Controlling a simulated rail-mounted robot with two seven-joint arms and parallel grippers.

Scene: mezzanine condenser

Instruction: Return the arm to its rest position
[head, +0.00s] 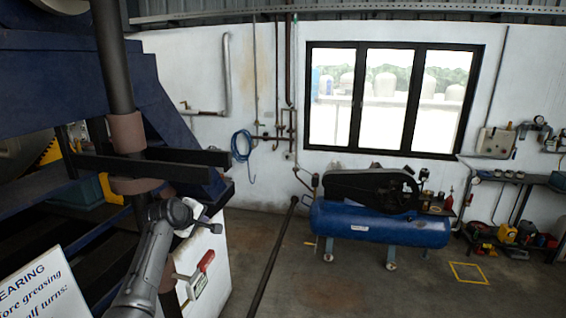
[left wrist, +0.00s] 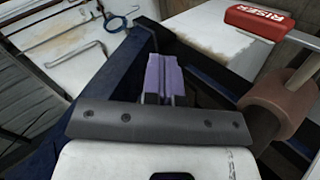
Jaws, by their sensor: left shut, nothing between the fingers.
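My left arm (head: 148,262) rises from the bottom left in the head view, in front of the dark blue machine frame. My left gripper (head: 205,214) is at its upper end, small and partly hidden by the wrist. In the left wrist view the purple fingers of this gripper (left wrist: 166,72) are together with nothing between them. They point toward the dark blue frame (left wrist: 110,75), and I cannot tell how close they are. My right gripper is in neither view.
A red handle (head: 206,260) stands below my left gripper; it reads RISER in the left wrist view (left wrist: 258,20). A brown pipe collar (head: 127,133) and dark bars (head: 150,167) are close by. A blue compressor tank (head: 380,224) stands right; the floor between is mostly clear.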

